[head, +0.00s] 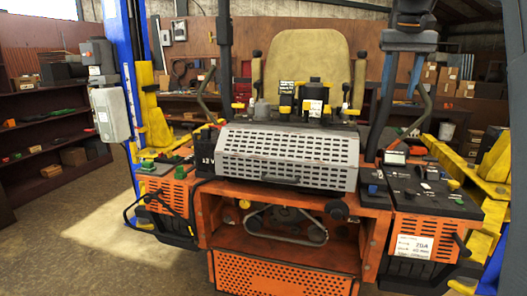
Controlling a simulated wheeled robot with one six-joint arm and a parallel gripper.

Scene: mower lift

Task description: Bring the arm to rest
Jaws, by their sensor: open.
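My gripper (401,80) hangs from the top right of the head view, pointing down. Its jaws are apart with nothing seen between them. It shows in front of the right side of the orange mower (290,194), near a dark upright post and a control lever. I cannot tell how far it is from them. Most of my arm is out of the picture above.
The mower has a tan seat (308,62), a grey slotted cover (287,158) and dark side panels. A blue lift post (124,60) with a grey box stands at left. Shelves (40,140) line the left wall. Bare floor (95,240) lies at lower left.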

